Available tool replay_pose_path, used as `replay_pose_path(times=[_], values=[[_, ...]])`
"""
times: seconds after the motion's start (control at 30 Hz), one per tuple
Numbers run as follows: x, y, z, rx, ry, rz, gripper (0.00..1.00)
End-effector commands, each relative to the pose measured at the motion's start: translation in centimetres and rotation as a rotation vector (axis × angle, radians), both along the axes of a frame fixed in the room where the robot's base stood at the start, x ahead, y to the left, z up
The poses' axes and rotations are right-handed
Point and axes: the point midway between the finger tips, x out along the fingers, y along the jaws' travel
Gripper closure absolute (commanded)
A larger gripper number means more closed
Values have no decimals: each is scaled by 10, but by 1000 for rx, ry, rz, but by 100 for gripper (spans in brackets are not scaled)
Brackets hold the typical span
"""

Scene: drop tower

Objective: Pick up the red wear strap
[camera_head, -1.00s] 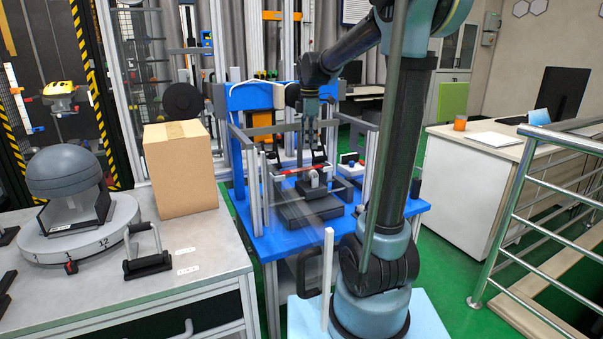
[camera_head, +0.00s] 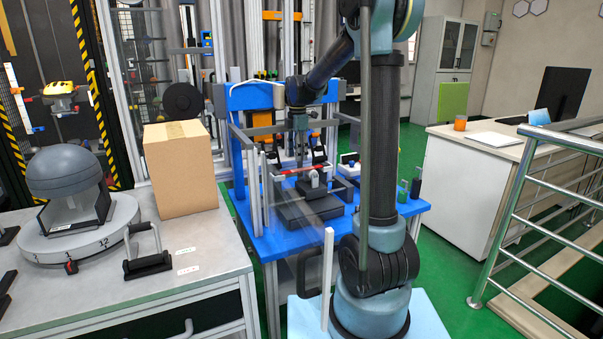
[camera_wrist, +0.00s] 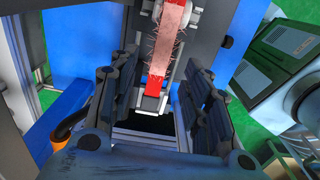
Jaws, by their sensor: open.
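The red wear strap (camera_head: 300,171) lies across a fixture on the blue test bench in the head view. In the wrist view the strap (camera_wrist: 168,38) runs down from the top edge, with a pale, frayed middle part and a solid red end. My gripper (camera_head: 302,158) is over the fixture, with its fingers pointing down near the strap. In the wrist view my gripper (camera_wrist: 158,95) is open, one finger on each side and the strap's red end between and beyond them. Contact between fingers and strap cannot be told.
The blue bench (camera_head: 263,228) carries a frame of grey upright posts (camera_head: 255,175) around the fixture. A dark block (camera_head: 310,207) sits below the strap. A cardboard box (camera_head: 180,170) stands on the grey table at left. A steel railing (camera_head: 508,225) is at right.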

Motion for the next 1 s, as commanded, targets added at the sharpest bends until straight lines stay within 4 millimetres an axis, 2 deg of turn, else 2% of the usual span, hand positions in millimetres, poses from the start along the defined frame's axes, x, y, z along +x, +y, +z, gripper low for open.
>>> replay_pose_path(times=[0.17,0.5,0.8,0.87,1.0], values=[[0,0,-10,0,0,0,56],[-1,-2,-51,0,0,-1,56],[-2,-2,-54,0,0,-1,56],[-2,-2,-54,0,0,-1,67],[-2,-2,-54,0,0,-1,99]])
